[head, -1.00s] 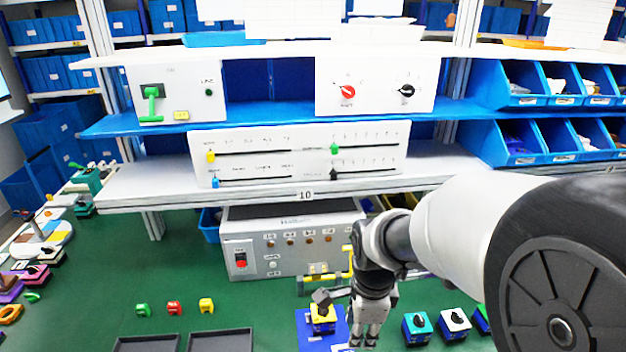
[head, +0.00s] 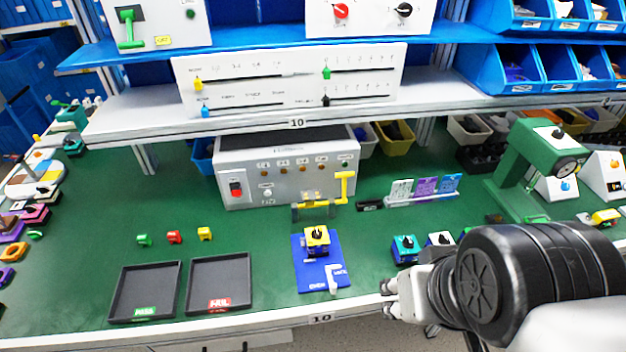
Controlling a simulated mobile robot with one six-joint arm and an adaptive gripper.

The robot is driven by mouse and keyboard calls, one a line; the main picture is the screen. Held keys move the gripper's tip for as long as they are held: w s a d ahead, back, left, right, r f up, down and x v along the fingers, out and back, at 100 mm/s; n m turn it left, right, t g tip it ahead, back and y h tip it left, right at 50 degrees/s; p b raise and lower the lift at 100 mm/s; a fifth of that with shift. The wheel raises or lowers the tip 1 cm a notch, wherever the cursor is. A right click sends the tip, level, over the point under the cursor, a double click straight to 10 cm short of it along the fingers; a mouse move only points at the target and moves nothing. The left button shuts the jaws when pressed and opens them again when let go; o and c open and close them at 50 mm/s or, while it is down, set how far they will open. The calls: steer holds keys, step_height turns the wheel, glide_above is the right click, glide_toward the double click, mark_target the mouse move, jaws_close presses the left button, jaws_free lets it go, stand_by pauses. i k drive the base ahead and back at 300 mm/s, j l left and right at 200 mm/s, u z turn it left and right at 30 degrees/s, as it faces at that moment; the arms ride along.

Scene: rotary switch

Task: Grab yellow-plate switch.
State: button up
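The yellow-plate switch (head: 317,236) is a small blue block with a yellow top plate and a black knob. It stands upright at the back of a blue mat (head: 309,273) on the green table. My gripper (head: 386,297) is at the table's front edge, to the right of and in front of the switch, clear of it. Its fingertips point left and look spread, with nothing between them.
Teal-plate (head: 405,248) and white-plate (head: 440,240) switches stand right of the mat, near my arm. Two black trays (head: 143,291) lie to the left. A grey control box (head: 285,180) with a yellow lever stands behind. A green press (head: 540,165) stands at the right.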

mark_target(316, 248)
steer(key=i+j+u, duration=0.1)
steer(key=i+u, duration=0.7)
steer(key=k, duration=0.1)
